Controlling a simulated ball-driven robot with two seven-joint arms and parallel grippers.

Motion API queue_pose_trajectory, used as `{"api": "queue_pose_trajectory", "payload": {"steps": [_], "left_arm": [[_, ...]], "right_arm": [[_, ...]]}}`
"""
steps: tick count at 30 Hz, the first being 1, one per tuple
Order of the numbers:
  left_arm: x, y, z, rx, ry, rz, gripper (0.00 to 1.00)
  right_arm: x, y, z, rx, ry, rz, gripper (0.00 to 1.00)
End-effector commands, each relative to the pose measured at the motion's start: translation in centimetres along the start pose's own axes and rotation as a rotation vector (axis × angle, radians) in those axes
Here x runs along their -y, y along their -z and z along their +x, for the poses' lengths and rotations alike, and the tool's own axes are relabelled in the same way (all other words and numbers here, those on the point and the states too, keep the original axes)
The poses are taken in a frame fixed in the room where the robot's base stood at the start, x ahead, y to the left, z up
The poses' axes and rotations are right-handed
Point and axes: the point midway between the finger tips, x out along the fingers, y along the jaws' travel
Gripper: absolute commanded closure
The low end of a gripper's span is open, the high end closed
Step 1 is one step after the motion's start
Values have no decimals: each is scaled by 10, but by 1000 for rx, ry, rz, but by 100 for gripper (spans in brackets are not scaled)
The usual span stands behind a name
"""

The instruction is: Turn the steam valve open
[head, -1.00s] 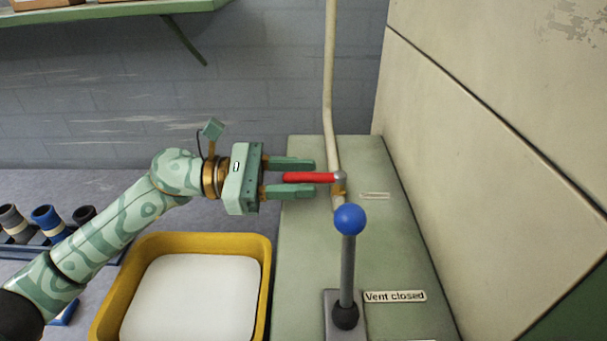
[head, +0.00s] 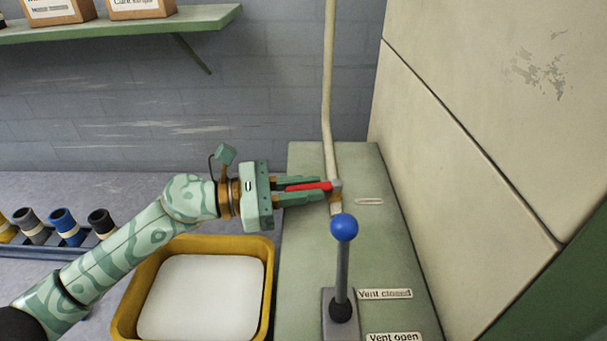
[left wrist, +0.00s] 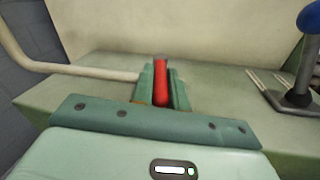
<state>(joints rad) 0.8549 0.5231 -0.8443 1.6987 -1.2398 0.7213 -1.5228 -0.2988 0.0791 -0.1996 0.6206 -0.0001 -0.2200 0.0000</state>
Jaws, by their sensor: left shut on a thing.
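The steam valve's red handle (head: 308,186) points left from its joint on the cream pipe (head: 328,90), across the green cabinet top. My left gripper (head: 302,190) comes in from the left and is shut on the red handle, one finger on each side. In the left wrist view the red handle (left wrist: 160,84) lies between the two green fingers (left wrist: 160,88). The fingers hide part of the handle's sides. My right gripper is not in view.
A lever with a blue knob (head: 344,227) stands upright in front of the valve, near the labels "Vent closed" (head: 385,294) and "Vent open" (head: 394,338). A yellow tray (head: 264,290) sits below my left arm. A beige wall panel (head: 470,90) bounds the right.

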Motion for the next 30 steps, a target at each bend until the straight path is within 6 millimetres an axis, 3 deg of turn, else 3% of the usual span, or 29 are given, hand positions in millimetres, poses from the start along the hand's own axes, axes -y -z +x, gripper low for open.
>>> {"api": "queue_pose_trajectory", "payload": {"steps": [1,3,14,15,16,17,30], "left_arm": [[0,-8,-1,-8,-31,4,100],[-1,-6,-1,-14,-64,2,100],[-1,0,-1,-15,-85,2,100],[-1,0,-1,-15,-85,2,74],[-1,0,-1,-15,-85,2,65],[-1,0,-1,-15,-85,2,63],[0,0,-2,-16,-84,2,63]], "right_arm": [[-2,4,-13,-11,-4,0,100],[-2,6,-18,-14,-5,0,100],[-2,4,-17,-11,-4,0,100],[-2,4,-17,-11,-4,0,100],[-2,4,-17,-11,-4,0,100],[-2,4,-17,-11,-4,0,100],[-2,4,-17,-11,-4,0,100]]}}
